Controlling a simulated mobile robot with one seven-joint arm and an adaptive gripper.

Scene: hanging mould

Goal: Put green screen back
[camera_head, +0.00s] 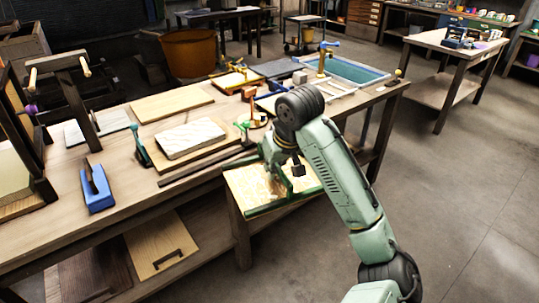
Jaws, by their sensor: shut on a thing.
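The green screen (268,208), a pale mesh-like panel with dark green edging, is at the front edge of the workbench, below the end of my arm. Part of it is hidden by my arm and gripper. My gripper (273,174) is at the screen's upper side and is shut on it. The fingertips are small and partly covered, so the exact hold point is unclear. I cannot tell whether the screen rests on anything.
The long workbench (120,200) holds a white slab (190,138), a wooden board (171,103), a blue block (97,190) and a yellow-framed screen (236,79). A blue-rimmed vat (352,72) stands at its far right end. The floor (450,190) at right is clear.

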